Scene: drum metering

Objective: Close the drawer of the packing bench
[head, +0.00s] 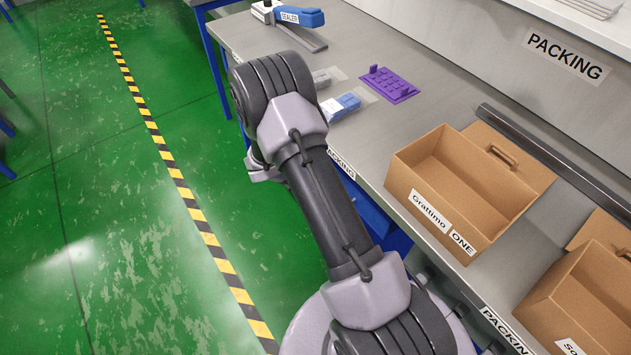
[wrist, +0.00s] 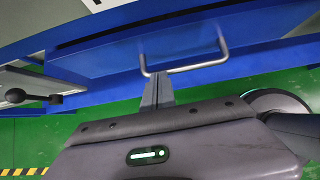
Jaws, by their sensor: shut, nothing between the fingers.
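The blue drawer front (wrist: 115,62) of the packing bench spans the wrist view, with a bare metal bar handle (wrist: 187,67) on it. My gripper (wrist: 157,82) is shut and empty. Its fingertips are at the left end of the handle; I cannot tell whether they touch it. A dark band runs above the drawer front, but how far the drawer stands out is unclear. In the head view, the packing bench (head: 440,112) is on the right. My arm hides my gripper and most of the drawer there; a blue part (head: 376,212) shows below the bench edge.
On the bench are a cardboard box (head: 415,198), a second box (head: 570,300) at lower right, a purple tray (head: 390,84) and a blue sealer (head: 299,17). Green floor (head: 95,215) with a yellow-black stripe (head: 177,178) lies open to the left.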

